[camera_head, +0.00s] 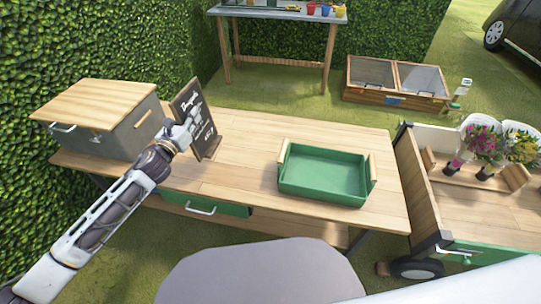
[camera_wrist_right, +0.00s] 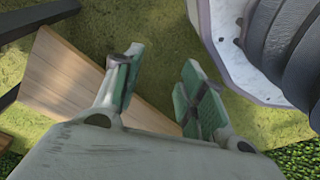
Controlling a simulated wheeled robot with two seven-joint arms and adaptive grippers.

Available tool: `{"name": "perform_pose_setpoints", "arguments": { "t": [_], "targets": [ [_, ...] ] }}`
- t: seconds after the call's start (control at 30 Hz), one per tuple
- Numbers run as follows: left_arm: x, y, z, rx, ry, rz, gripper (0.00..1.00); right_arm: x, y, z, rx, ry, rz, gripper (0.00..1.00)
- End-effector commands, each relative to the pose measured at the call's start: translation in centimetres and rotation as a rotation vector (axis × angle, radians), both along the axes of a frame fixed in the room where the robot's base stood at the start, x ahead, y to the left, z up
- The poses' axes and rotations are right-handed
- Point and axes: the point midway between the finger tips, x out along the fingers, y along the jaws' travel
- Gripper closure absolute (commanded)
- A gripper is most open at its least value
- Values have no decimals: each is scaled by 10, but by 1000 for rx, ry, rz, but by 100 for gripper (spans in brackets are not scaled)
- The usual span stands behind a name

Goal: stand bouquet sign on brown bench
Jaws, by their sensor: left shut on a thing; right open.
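The bouquet sign (camera_head: 188,104) is a dark chalkboard in a wooden frame with white writing. It stands upright, leaning a little, over the left part of the brown bench (camera_head: 240,150). My left gripper (camera_head: 190,130) is shut on the sign at its front side. I cannot tell whether the sign's foot touches the bench top. My right gripper (camera_wrist_right: 160,90) shows in the right wrist view, open and empty, above grass and beside a wooden board.
A grey box with a wooden lid (camera_head: 100,125) stands on the bench left of the sign. A green tray (camera_head: 322,190) with wooden handles sits on the bench's right part. Bench top between them is clear. A cart (camera_head: 425,190) with bouquets (camera_head: 480,140) stands at the right.

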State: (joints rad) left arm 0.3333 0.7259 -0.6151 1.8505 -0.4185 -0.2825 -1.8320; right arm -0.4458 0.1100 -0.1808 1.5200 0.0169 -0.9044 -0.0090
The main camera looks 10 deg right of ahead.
Motion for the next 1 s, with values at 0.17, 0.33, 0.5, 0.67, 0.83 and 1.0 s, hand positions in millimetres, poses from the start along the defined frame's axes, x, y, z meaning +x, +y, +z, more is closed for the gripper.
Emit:
{"name": "perform_pose_setpoints", "arguments": {
  "t": [0.17,0.33,0.5,0.67,0.83,1.0],
  "targets": [
    [17,21,-1,4,-6,5,100,11,9,16,12,-4,0,59],
    [30,41,-1,1,-5,18,100,17,16,32,22,-5,0,59],
    [38,55,0,1,-4,29,100,20,20,43,27,-4,1,59],
    [40,60,2,0,-3,32,100,21,21,47,28,-4,1,59],
    [40,60,2,-1,-3,33,100,21,21,47,28,-4,1,59],
    [40,59,2,-1,-3,33,100,21,21,47,28,-4,1,59]
  ]
}}
